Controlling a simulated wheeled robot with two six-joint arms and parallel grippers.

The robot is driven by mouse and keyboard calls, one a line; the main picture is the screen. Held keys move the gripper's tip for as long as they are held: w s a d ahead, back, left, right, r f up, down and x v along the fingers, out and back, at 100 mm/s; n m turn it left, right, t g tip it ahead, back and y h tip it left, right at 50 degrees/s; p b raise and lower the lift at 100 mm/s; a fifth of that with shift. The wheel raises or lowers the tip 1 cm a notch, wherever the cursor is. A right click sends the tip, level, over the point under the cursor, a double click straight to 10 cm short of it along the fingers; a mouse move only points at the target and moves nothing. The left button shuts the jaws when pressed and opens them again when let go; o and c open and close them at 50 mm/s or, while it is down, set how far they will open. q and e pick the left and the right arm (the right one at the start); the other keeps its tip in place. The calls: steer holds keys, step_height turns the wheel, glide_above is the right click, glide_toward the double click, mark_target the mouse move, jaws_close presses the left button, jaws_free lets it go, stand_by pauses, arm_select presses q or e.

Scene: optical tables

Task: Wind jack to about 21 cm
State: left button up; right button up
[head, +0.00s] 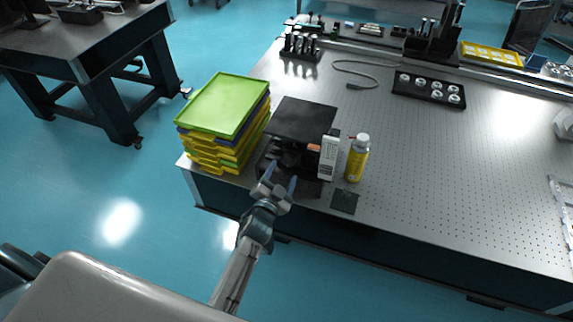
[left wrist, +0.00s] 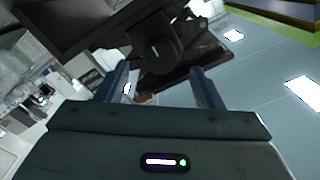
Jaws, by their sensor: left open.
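The black lab jack (head: 303,120) stands near the front left edge of the optical table. Its flat top plate is raised above its base, and the linkage between them is dark. My left gripper (head: 280,183) is open at the jack's front side. In the left wrist view a round dark knob (left wrist: 160,55) of the jack lies ahead, between the two fingers (left wrist: 162,85) and beyond their tips. I see no contact between fingers and knob. A white scale with printed marks (head: 328,158) stands upright at the jack's right front. My right gripper is not in view.
A stack of green, blue and yellow trays (head: 225,110) stands close left of the jack. A yellow bottle (head: 357,158) stands to the right, with a small dark plate (head: 344,201) in front of it. The perforated table top (head: 460,170) further right is mostly clear.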

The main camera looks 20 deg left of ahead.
arm_select(q)
steer(key=shift+s+a, duration=0.1)
steer(key=shift+s, duration=2.8)
steer(key=s+a+f+n+g+b, duration=0.1)
steer(key=s+f+g+b, duration=0.2)
steer(key=f, duration=0.8)
steer(key=s+a+f+n+g, duration=0.15)
steer(key=s+f, duration=0.45)
steer(key=f, duration=0.6)
steer(key=s+a+f+n+g+b, duration=0.1)
steer(key=s+f+g+b, duration=0.2)
steer(key=f, duration=0.8)
steer(key=s+a+f+n+g+b, duration=0.1)
steer(key=s+a+f+g, duration=0.1)
steer(key=s+f, duration=0.5)
steer(key=s+a+f+n+g+y+b, duration=0.1)
steer(key=s+a+f+g, duration=0.2)
steer(key=s+f, duration=0.5)
steer(key=s+a+f+n+g+b, duration=0.1)
steer(key=s+a+f+g, duration=0.2)
steer(key=s+f, duration=0.5)
steer(key=s+g, duration=0.1)
steer(key=s, duration=1)
